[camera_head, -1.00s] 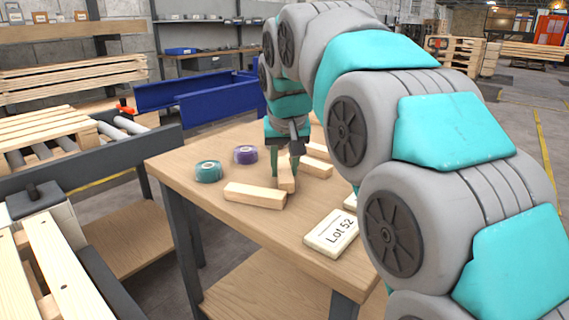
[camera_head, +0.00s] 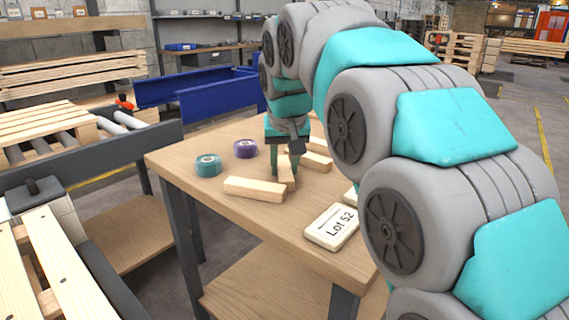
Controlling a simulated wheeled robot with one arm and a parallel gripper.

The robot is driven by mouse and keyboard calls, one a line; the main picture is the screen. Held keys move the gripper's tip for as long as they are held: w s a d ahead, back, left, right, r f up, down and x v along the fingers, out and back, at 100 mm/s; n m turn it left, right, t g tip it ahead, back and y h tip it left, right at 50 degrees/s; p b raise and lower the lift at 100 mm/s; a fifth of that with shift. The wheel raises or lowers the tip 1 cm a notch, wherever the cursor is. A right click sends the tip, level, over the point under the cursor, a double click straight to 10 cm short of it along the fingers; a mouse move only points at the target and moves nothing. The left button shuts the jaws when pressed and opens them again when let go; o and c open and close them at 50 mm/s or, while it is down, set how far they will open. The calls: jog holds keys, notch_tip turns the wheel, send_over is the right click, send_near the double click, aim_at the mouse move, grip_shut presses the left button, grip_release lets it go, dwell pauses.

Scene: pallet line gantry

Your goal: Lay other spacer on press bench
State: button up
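My gripper (camera_head: 285,165) is over the wooden bench (camera_head: 185,150), pointing down, with its fingers on either side of a short wooden block (camera_head: 287,180). I cannot tell whether the fingers press on that block or stand a little apart from it. A second wooden block (camera_head: 254,190) lies flat just to the left and in front. More wooden blocks lie behind and to the right, one of them (camera_head: 317,161) partly hidden by my arm. Which of these is the other spacer cannot be told, nor whether this bench is the press bench.
A teal tape roll (camera_head: 208,166) and a purple one (camera_head: 245,149) stand on the bench's left part. A "Lot 52" plate (camera_head: 331,227) lies at its front right. A roller conveyor with pallets (camera_head: 60,135) is left; blue panels (camera_head: 215,95) stand behind.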

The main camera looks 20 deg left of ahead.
jog(key=o, duration=0.5)
